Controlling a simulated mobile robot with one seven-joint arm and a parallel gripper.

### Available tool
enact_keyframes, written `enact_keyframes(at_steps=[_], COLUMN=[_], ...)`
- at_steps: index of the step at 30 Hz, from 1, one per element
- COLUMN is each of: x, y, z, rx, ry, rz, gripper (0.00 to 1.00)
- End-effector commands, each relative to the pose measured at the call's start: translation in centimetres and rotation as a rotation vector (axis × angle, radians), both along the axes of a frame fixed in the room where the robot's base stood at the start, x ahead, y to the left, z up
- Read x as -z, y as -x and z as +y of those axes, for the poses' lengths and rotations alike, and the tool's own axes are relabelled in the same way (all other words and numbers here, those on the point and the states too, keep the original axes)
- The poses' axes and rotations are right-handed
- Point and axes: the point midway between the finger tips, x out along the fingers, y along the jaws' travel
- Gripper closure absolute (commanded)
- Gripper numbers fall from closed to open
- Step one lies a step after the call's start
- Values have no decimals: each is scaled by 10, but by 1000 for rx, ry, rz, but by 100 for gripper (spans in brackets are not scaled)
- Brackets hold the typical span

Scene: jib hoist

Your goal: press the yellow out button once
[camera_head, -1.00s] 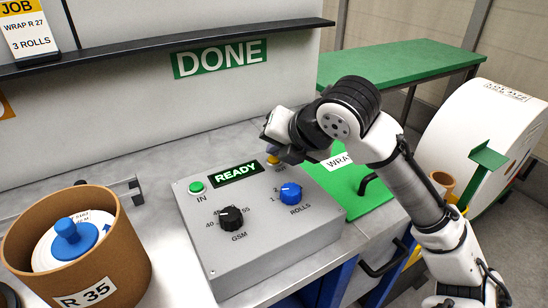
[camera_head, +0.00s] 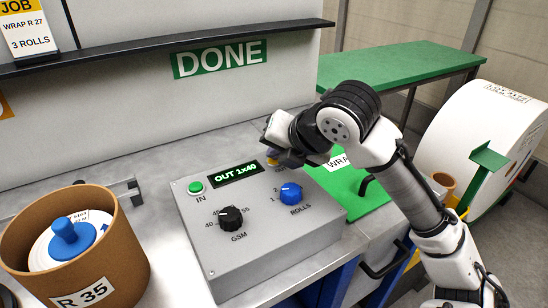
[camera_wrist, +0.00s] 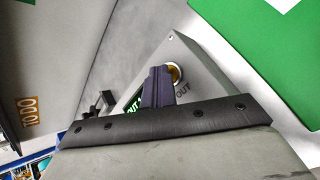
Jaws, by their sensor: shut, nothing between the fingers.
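The grey control box (camera_head: 260,232) stands on the bench. Its display (camera_head: 237,174) reads "OUT 1x40" in green. The yellow out button (camera_head: 272,161) is at the box's far right corner, mostly hidden by my gripper (camera_head: 272,152). In the wrist view the button (camera_wrist: 175,72) shows beside the "OUT" label, partly covered by my shut fingers (camera_wrist: 160,74). The fingertips are at the button; I cannot tell whether they still press it. Nothing is held. The green IN button (camera_head: 195,187), the black GSM knob (camera_head: 231,218) and the blue ROLLS knob (camera_head: 291,193) are on the box.
A brown bin (camera_head: 120,255) marked R 35 holds a roll at left. A green mat (camera_head: 345,185) lies right of the box. A black shelf edge (camera_head: 170,48) runs along the wall above, with a job card (camera_head: 30,32). A white drum (camera_head: 485,140) stands at right.

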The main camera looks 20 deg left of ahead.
Motion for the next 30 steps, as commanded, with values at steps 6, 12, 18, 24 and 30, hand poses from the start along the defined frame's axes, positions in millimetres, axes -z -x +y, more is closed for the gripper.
enact_keyframes(at_steps=[6,12,18,24,30], x=[-7,-17,-17,-19,-37], y=[0,0,0,0,0], z=[0,1,0,0,0], rx=[-1,-1,-1,-1,0], ry=[1,0,0,0,1], rz=[2,2,1,1,1], gripper=[100,100,100,100,100])
